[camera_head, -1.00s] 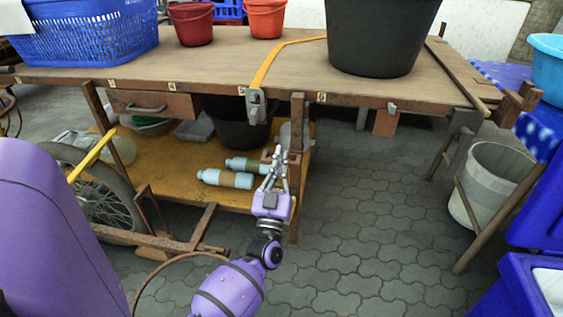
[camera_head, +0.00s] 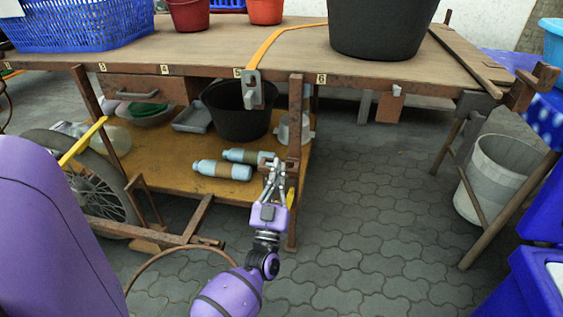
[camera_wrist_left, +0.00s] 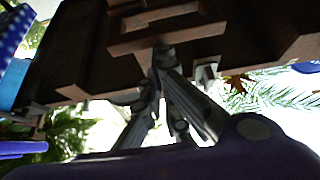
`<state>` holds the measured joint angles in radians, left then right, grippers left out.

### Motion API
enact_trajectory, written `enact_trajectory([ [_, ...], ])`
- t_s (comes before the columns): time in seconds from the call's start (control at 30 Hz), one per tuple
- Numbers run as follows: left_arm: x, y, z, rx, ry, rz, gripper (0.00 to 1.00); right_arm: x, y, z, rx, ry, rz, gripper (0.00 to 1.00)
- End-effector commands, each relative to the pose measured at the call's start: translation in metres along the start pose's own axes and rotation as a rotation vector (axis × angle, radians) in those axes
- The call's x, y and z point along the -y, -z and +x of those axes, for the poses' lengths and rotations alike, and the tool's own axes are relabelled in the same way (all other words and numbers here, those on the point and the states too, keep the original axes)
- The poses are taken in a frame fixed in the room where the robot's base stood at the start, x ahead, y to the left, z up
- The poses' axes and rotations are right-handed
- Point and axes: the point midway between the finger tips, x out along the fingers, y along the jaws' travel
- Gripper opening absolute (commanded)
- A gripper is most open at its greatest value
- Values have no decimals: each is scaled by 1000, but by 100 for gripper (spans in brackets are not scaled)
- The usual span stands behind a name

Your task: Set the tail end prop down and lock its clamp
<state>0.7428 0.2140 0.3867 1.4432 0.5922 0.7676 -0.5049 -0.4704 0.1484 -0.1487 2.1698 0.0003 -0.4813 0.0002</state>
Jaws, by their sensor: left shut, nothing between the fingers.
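A rusty upright post (camera_head: 295,125), which looks like the prop, stands under the cart's front edge near the mark 6. Its lower end appears to reach the paving. My left gripper (camera_head: 272,166) is shut and empty, fingers pointing up close to the bracket. In the left wrist view its fingertips (camera_wrist_left: 160,58) are just below brown metal; contact is unclear. My right gripper is out of view.
The cart's wooden top (camera_head: 215,52) carries a black tub (camera_head: 382,25) and a blue basket (camera_head: 75,25). Bottles (camera_head: 222,170) lie on the yellow lower shelf (camera_head: 165,160). A spoked wheel (camera_head: 95,190) is at left. Paving right of the post is clear up to a grey bucket (camera_head: 495,180).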

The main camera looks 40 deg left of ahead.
Motion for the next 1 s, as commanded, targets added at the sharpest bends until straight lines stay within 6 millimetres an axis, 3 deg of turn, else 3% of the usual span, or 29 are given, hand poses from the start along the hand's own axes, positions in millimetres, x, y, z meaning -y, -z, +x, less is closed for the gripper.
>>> enact_trajectory([
  [0.07,0,-7,-4,9,-1,0,0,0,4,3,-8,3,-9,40],
  [0.47,0,-1,-1,5,-1,-1,0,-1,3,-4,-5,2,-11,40],
  [0.77,2,40,20,3,-3,-5,0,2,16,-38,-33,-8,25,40],
  [1.0,2,32,-44,11,-4,-2,0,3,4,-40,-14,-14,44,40],
])
